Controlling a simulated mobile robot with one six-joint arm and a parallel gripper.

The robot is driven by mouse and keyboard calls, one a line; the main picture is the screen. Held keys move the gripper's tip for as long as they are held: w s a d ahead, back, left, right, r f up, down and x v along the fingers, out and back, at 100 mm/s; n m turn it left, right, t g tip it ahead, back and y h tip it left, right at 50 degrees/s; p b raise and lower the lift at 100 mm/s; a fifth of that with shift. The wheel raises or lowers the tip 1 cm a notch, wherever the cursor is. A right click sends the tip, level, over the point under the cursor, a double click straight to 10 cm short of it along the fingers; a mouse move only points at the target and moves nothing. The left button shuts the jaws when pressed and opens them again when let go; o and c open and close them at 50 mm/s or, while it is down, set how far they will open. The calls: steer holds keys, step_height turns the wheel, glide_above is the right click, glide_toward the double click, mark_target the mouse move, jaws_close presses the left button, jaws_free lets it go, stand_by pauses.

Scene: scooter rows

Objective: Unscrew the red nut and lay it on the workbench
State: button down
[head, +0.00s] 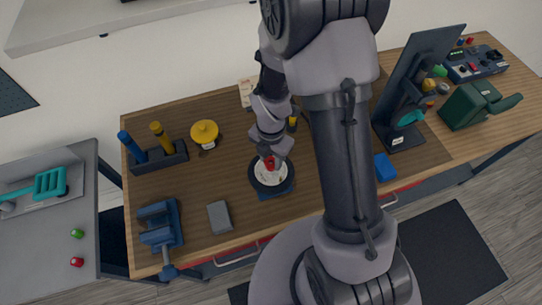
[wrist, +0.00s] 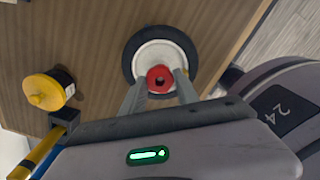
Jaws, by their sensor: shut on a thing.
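The red nut (head: 269,163) is at the middle of a black-tyred wheel with a white hub (head: 262,179), which rests on a blue base (head: 276,194) on the wooden workbench (head: 325,200). In the wrist view the red nut (wrist: 160,79) shows a dark centre hole, over the white hub of the wheel (wrist: 160,55). My gripper (head: 270,157) comes down over the wheel. Its two fingers are on either side of the nut in the wrist view, shut on it. I cannot tell whether the nut is still on its thread.
A yellow-topped jar (head: 204,132), a tool rack (head: 158,158), a blue vise (head: 160,227) and a grey block (head: 219,217) stand left of the wheel. A blue box (head: 384,167) and a tall dark stand (head: 412,90) are right. Bare bench lies between jar and block.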

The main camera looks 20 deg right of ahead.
steer(key=n+p, duration=0.1)
steer(key=n, duration=0.4)
steer(key=shift+r+n+p, duration=0.1)
steer(key=shift+n+p, duration=0.8)
steer(key=shift+n, duration=0.4)
steer(key=shift+n+p, duration=0.4)
steer(key=shift+p, duration=0.25)
steer(key=shift+w+r+n+p, duration=0.2)
steer(key=shift+w+n+p, duration=0.15)
steer(key=shift+p, duration=2.6)
steer(key=shift+s+f+n+p, duration=0.1)
steer(key=shift+s+n+p, duration=0.2)
steer(key=shift+p, duration=2.4)
